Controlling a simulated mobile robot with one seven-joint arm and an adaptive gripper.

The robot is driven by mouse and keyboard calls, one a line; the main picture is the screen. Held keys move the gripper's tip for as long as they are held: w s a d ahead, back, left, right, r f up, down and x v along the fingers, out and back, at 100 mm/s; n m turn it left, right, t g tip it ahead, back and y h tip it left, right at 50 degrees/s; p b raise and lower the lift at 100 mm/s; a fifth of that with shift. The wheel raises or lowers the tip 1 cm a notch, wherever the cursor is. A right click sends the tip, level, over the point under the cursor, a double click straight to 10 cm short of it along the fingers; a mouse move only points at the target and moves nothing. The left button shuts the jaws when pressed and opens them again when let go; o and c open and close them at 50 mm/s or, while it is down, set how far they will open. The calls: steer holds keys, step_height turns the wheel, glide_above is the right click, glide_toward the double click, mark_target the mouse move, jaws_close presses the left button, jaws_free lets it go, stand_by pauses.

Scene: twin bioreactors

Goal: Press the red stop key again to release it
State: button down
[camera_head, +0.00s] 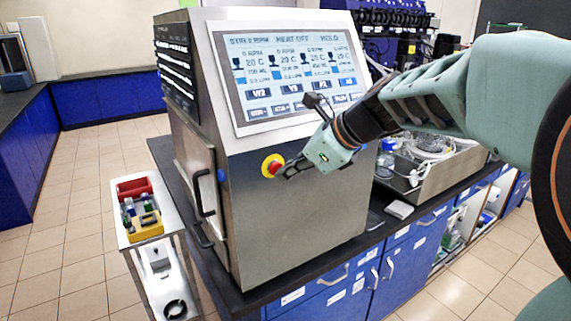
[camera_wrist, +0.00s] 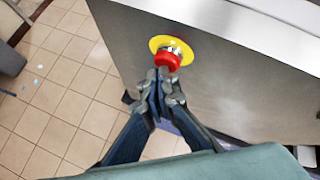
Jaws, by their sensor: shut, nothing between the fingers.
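The red stop key (camera_head: 272,166) sits on a yellow round plate on the front steel panel of the bioreactor cabinet (camera_head: 300,215), below its screen. In the wrist view the red key (camera_wrist: 168,61) stands out from its yellow ring (camera_wrist: 156,43). My gripper (camera_head: 283,172) is shut and empty, with its fingertips right at the key. In the wrist view the shut fingertips (camera_wrist: 161,76) lie just below the key and overlap its lower edge. I cannot tell whether they touch it.
The touchscreen (camera_head: 290,72) is above the key. A door handle (camera_head: 202,190) sticks out on the cabinet's left side. A small cart (camera_head: 160,240) with red and yellow bins stands at the left. A steel tray (camera_head: 430,170) with tubing is at the right. Open tiled floor lies at the left.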

steer(key=shift+w+a, duration=0.15)
steer(key=shift+w, duration=0.05)
steer(key=shift+s, duration=0.15)
stand_by(0.5)
steer(key=shift+s+d, duration=0.5)
steer(key=shift+s, duration=0.15)
